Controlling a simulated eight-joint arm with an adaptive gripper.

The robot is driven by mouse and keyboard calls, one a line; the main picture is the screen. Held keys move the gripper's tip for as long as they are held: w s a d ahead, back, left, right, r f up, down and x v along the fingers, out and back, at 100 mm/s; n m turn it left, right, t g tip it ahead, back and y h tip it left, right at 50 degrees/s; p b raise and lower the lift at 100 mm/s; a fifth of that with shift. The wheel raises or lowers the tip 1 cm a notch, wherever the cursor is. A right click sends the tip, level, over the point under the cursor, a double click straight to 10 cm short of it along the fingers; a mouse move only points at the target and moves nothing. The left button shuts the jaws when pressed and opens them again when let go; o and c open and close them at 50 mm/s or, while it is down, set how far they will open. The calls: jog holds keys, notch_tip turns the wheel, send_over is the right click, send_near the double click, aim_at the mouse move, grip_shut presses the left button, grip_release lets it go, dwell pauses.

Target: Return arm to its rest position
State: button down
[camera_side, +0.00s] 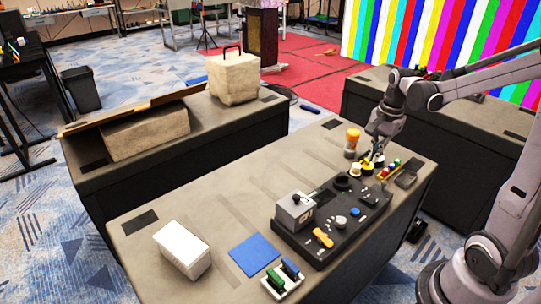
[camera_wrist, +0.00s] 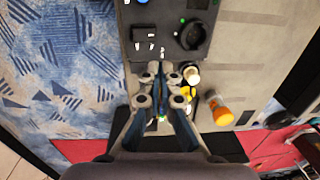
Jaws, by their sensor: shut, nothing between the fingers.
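My arm reaches in from the right in the side view. My gripper (camera_side: 374,155) points down over the far right part of the near table (camera_side: 200,210), close to the end of a black device board (camera_side: 345,232). In the wrist view my gripper (camera_wrist: 160,76) has its fingers drawn together with nothing between them. An orange-topped cylinder (camera_side: 352,140) stands beside it on the table; it also shows in the wrist view (camera_wrist: 220,109), to the right of the fingers. Small yellow and white parts (camera_wrist: 191,77) lie close by, partly hidden behind the fingers.
A grey box with a knob (camera_side: 294,212) and an orange piece (camera_side: 323,237) are on the board. A white box (camera_side: 182,249), blue square (camera_side: 254,254) and small holder (camera_side: 283,278) are at the table's near end.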

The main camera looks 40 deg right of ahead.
jog(key=s+a+r+n+t, duration=0.2)
jog(key=a+r+n+t, duration=0.1)
jog(key=a+n, duration=0.6)
jog(key=s+a+r+n+t, duration=0.2)
jog(key=a+r+n+t, duration=0.1)
jog(key=a+n, duration=0.5)
jog(key=shift+a+n, duration=0.4)
jog(key=shift+a, duration=1.3)
jog(key=shift+s, duration=0.1)
